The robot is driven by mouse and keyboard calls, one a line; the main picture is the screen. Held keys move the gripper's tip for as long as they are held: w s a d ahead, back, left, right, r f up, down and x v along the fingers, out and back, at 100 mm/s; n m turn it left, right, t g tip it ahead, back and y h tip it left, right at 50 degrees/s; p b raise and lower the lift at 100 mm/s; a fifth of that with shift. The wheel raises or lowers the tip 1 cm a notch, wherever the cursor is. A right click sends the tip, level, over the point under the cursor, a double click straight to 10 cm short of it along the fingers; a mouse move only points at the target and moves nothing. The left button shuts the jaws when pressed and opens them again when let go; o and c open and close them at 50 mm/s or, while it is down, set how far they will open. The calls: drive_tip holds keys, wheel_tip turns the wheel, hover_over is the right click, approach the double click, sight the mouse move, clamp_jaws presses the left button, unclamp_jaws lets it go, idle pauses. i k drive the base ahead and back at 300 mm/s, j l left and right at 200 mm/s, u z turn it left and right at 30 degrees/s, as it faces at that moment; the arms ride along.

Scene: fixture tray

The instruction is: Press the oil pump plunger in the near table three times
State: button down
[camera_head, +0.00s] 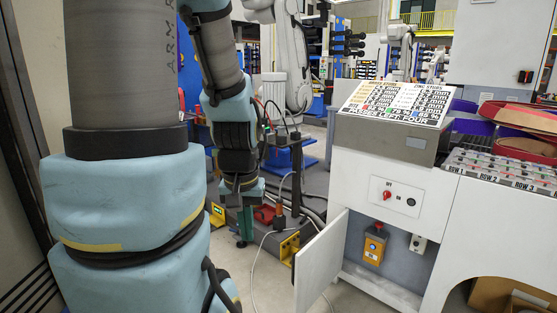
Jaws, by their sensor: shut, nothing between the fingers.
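My arm comes down left of centre, and my gripper (241,188) is small and dark at its lower end. It is shut, with nothing seen in it; its fingertips are hard to make out against the clutter. Just right of my wrist is a small dark stand (284,140) with thin upright parts and cables on its top. I cannot tell whether one of these is the oil pump plunger.
A white cabinet (398,180) stands at right with a sloped label board (397,101) on top. Its open door (320,262) juts toward me. Cables and yellow brackets (289,247) lie on the floor below my gripper. Red trays (520,118) sit at far right.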

sight(378, 225)
drive_tip(key=i+l+u, duration=0.2)
drive_tip(key=l, duration=0.2)
drive_tip(key=i+l+u, duration=0.25)
drive_tip(key=l, duration=0.15)
drive_tip(key=l+u, duration=0.2)
drive_tip(key=l, duration=0.25)
drive_tip(key=i+l+u, duration=0.2)
drive_tip(key=l, duration=0.25)
drive_tip(key=l+u, duration=0.25)
drive_tip(key=l, duration=0.2)
